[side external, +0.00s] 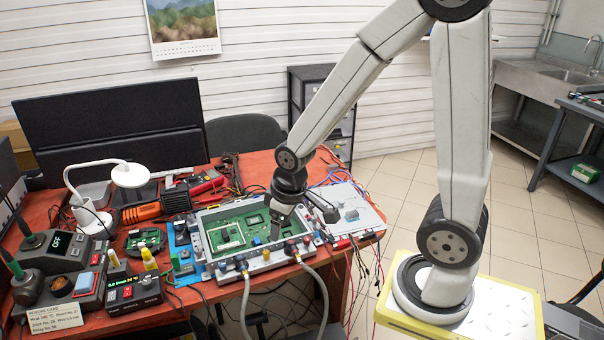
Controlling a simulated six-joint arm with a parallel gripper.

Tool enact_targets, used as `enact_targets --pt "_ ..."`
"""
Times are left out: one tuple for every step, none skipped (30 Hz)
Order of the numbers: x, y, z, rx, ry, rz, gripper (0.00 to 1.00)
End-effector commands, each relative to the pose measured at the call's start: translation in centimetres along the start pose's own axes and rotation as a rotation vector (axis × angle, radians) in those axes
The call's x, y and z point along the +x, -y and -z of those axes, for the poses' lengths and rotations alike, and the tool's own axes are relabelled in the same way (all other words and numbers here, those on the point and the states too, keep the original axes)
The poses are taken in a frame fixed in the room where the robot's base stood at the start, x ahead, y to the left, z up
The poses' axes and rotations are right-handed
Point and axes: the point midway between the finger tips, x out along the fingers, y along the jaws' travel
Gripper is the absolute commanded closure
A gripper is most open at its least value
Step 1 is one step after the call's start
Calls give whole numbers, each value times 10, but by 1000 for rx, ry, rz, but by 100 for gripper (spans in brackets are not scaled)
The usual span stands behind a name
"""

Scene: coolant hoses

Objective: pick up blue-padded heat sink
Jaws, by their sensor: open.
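My gripper (277,232) points down over the green circuit board (228,233) in the open grey housing, near the board's right part. It is open, but its fingertips are small and dark here, and I see nothing held between them. A small blue patch (257,241) shows on the board just left of the fingertips; I cannot tell whether it is the blue-padded heat sink. A small grey block (351,214) lies on the light grey plate (364,222) right of the housing; no blue pad can be made out on it.
Hoses (246,300) run from the housing's (205,262) front wall down over the table edge. Loose cables lie right of the housing. A lamp (130,175), a soldering station (62,262) and several tools crowd the red table's left side. A monitor (110,125) stands behind.

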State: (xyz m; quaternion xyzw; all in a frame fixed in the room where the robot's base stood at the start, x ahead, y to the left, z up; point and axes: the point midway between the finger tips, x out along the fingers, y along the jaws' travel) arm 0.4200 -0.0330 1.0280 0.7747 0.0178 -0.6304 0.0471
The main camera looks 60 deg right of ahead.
Motion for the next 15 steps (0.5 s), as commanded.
enact_targets --pt "6 -14 6 -21 13 -8 21" --pt "8 -22 9 -38 20 -13 21" --pt "13 -33 13 -62 30 -19 21" --pt "16 -43 17 -83 37 -23 21" --pt "20 -52 19 -104 45 -27 21" --pt "25 -65 22 -131 57 -32 21" --pt "29 -75 24 -151 66 -34 21" --pt "33 -85 25 -171 74 -37 21" --pt "38 -99 27 -200 86 -41 21" --pt "42 -110 28 -220 94 -42 21" --pt "47 -120 28 -240 104 -43 21" --pt "52 -134 27 -267 117 -44 21" --pt "57 -145 26 -288 127 -44 21" --pt "61 -156 25 -308 135 -44 21" --pt "67 -170 23 -335 147 -43 21"
